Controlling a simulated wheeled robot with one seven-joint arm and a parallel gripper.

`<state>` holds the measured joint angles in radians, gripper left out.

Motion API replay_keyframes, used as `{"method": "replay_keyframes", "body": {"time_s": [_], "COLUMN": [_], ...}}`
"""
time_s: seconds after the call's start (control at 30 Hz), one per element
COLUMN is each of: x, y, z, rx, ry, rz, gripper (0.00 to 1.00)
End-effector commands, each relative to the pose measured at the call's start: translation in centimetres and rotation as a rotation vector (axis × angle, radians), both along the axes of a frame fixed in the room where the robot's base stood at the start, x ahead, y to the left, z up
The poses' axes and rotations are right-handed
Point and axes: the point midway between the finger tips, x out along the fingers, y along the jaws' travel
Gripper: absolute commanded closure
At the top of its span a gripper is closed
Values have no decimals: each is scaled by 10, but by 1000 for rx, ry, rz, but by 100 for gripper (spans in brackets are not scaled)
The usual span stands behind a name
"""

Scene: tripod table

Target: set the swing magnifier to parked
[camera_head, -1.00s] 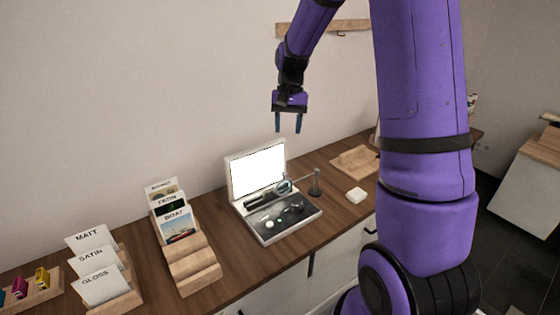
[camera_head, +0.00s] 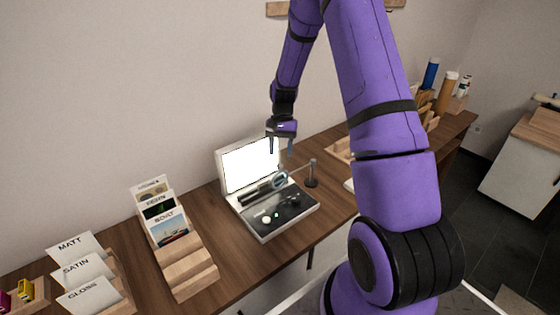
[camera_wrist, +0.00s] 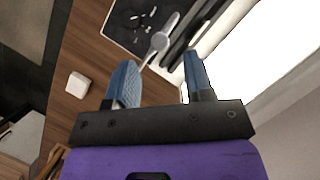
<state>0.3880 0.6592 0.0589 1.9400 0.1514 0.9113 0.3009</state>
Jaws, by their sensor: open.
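The swing magnifier (camera_head: 280,179) has a round lens on a thin arm from a dark post (camera_head: 312,174) at the right of an open case. Its lens hangs over the case, in front of the bright lid panel. My gripper (camera_head: 281,149) is open and empty, pointing down above the lens in the head view. Its blue fingers (camera_wrist: 160,68) also show in the wrist view. I cannot tell the exact gap to the magnifier.
The open case (camera_head: 272,224) holds small items on a dark base. Card racks (camera_head: 180,262) stand to its left. A white block (camera_wrist: 77,84) lies right of the post, partly hidden by my arm in the head view. Wooden trays (camera_head: 342,151) are farther right.

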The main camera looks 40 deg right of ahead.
Motion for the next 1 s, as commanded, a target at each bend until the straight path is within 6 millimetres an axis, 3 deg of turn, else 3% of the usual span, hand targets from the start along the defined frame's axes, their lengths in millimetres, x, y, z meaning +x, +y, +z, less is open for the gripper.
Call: {"method": "replay_keyframes", "body": {"time_s": [0.23,0.67,0.87,1.0], "x": [-9,-11,-11,-11], "y": [8,10,10,10], "z": [-30,-37,-37,-37], "rx": [0,-1,-1,-1], "ry": [1,-1,-1,-1], "rz": [-1,0,0,0], "gripper": [52,52,98,100]}}
